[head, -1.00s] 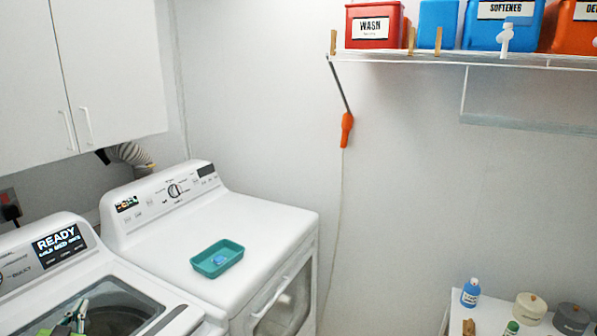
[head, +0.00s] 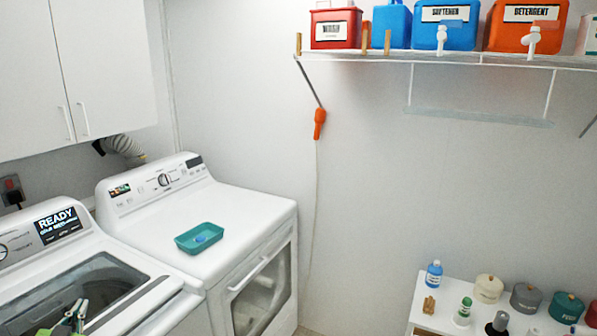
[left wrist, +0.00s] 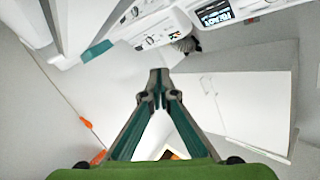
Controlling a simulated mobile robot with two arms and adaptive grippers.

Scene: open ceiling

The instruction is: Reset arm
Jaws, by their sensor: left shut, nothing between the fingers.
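My left gripper (head: 75,318) shows at the bottom left of the head view, in front of the washer's glass lid. In the left wrist view its two dark green fingers (left wrist: 157,78) meet at the tips, with nothing between them. My right gripper is not in view. The left arm is mostly below the head view's edge.
A washer (head: 105,240) and a dryer (head: 250,212) stand at the left, with a teal tray (head: 187,247) on the dryer. A small white table (head: 424,317) with bottles and jars is at lower right. A shelf (head: 440,57) with tanks is above.

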